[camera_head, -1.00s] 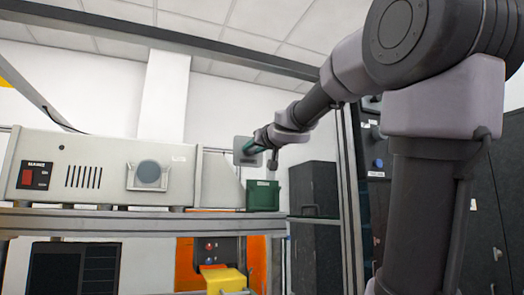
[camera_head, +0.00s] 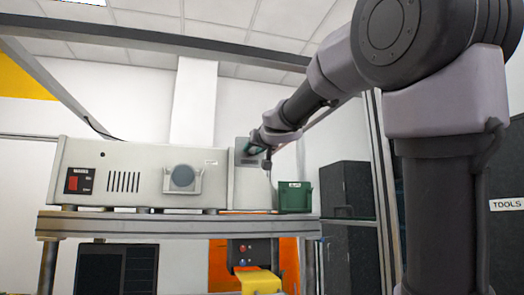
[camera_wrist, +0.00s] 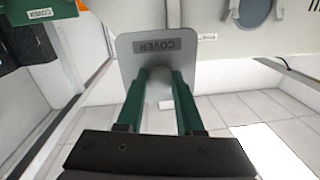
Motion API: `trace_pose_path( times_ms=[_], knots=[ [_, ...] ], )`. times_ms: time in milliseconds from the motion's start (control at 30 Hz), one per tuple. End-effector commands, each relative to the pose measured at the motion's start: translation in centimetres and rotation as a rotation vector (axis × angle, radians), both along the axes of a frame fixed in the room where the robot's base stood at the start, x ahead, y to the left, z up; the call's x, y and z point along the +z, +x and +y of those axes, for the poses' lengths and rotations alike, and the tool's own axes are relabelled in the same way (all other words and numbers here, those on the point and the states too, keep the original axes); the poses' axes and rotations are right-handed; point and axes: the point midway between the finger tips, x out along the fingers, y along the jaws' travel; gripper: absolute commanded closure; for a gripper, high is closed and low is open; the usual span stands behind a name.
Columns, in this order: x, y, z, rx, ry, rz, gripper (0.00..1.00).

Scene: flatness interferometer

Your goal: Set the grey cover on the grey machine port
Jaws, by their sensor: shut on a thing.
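The grey cover (camera_wrist: 143,58), a flat plate with a COVER label, is held between the green fingers of my gripper (camera_wrist: 160,80) in the wrist view. The machine's port (camera_head: 183,177) is a round blue-grey disc in a pale bracket on the front face. The port (camera_wrist: 254,10) also shows at the top of the wrist view, apart from the cover. What the cover's far side faces is hidden.
A green COVER box (camera_head: 295,198) stands on the shelf (camera_head: 150,226) to the right of the machine; it shows top left in the wrist view. A yellow block (camera_head: 260,282) and orange panel are below the shelf. Dark cabinets (camera_head: 345,195) stand at right.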

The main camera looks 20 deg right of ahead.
Motion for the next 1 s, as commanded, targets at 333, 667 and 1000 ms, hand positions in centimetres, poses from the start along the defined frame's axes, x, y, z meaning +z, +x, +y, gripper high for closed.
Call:
trace_pose_path(
  times_ms=[333,667,1000],
  knots=[
    [0.4,1.0,3.2,-0.004,-0.001,-0.004,1.0],
    [0.6,2.0,6.4,-0.004,-0.003,-0.005,1.0],
    [0.8,3.1,9.6,-0.003,-0.004,-0.005,1.0]
  ],
)
